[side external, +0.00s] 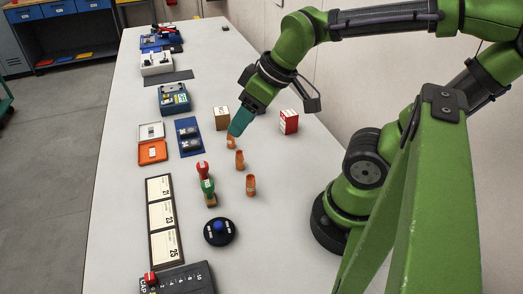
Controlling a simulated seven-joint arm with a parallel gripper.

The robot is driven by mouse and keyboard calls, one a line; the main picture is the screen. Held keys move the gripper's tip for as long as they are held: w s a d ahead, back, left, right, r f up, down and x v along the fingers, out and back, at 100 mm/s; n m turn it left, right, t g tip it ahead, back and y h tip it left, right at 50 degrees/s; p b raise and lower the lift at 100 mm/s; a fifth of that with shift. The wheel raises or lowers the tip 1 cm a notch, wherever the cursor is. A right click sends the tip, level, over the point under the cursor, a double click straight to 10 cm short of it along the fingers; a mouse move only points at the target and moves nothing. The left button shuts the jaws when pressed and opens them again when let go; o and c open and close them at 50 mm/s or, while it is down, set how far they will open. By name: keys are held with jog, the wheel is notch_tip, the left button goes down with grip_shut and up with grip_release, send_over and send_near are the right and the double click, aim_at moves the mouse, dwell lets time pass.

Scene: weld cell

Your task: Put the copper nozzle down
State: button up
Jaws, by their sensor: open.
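Several copper nozzles stand upright in a row on the pale bench. The farthest copper nozzle (231,142) is right under the tips of my gripper (236,134), which partly cover it. The middle nozzle (240,160) and the nearest nozzle (250,185) stand free of the gripper. My gripper is open, with teal fingers pointing down and to the left. Whether a finger touches the farthest nozzle cannot be told from this side.
A tan box (222,119) and a red and white box (289,121) stand close to my gripper. Red and green clamp-like pieces (207,188), a black round base with a blue knob (220,230) and a numbered card strip (162,222) lie nearer. Bench space right of the nozzles is clear.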

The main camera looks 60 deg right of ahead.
jog(key=m, duration=0.1)
jog(key=r+m+t, duration=0.1)
jog(key=m, duration=0.1)
jog(key=r+m, duration=0.1)
jog(key=m, duration=0.1)
jog(key=shift+s+a+r+t, duration=0.2)
jog(key=shift+s+a+t, duration=0.05)
jog(key=shift+s+t, duration=0.05)
